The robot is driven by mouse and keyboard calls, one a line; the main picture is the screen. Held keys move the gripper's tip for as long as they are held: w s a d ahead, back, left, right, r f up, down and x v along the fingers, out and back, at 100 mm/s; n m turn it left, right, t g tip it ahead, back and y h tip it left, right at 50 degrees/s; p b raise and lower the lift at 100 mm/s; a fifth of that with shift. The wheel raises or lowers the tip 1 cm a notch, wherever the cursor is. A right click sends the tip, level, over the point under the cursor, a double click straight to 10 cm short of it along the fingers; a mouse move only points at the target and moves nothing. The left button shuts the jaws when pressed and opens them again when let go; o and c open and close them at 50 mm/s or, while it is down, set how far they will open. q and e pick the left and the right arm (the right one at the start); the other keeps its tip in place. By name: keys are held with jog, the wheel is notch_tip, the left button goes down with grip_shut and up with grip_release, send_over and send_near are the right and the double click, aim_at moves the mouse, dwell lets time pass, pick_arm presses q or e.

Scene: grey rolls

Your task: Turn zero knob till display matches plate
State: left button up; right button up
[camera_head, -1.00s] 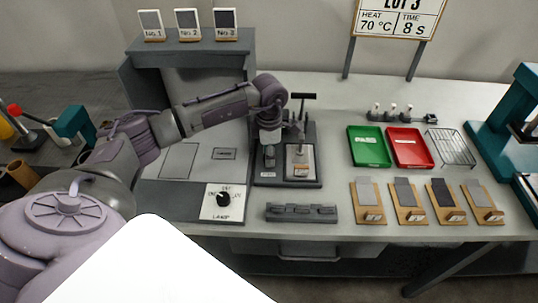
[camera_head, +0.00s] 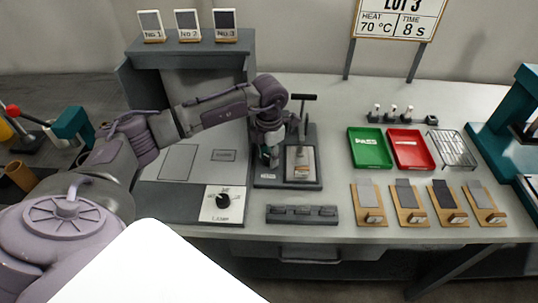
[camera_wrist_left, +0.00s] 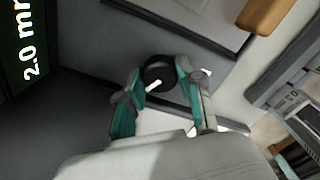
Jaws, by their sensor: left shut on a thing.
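My left gripper (camera_head: 268,152) is over the dark left part of the grey measuring stand (camera_head: 262,181). In the left wrist view its two teal fingers (camera_wrist_left: 160,80) are closed on either side of a round black knob (camera_wrist_left: 158,68) with a white mark on its face. A dark panel (camera_wrist_left: 30,50) at the upper left of that view shows white figures reading "2.0" and a cut-off unit. In the head view the arm and gripper hide the knob, and I cannot read a display there. My right gripper is not in view.
A LAMP dial panel (camera_head: 222,204) lies at the front left. A grey slotted block (camera_head: 301,214) sits in front of the stand. A green tray (camera_head: 369,148), a red tray (camera_head: 410,149) and several sample boards lie to the right. Numbered cards top the back shelf (camera_head: 190,46).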

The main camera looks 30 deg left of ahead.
aim_at(269, 156)
pick_arm(q)
jog(key=shift+a+r, duration=0.1)
jog(key=o, duration=1.2)
jog(key=shift+c, duration=0.2)
notch_tip(269, 156, up, 12)
